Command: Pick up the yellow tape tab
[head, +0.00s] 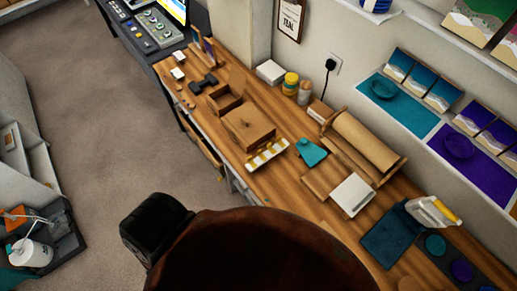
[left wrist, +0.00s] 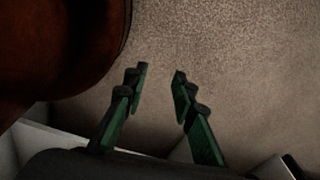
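A pale strip with several yellow bands (head: 267,154) lies at the front edge of the wooden workbench in the head view. My right gripper is in neither view.
On the workbench (head: 290,182), a teal piece (head: 311,152) lies right of the strip, and a brown paper roll (head: 362,141) is farther right. Yellow-lidded jar (head: 290,84) stands at the wall. The carpeted floor (head: 110,120) left of the bench is clear.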

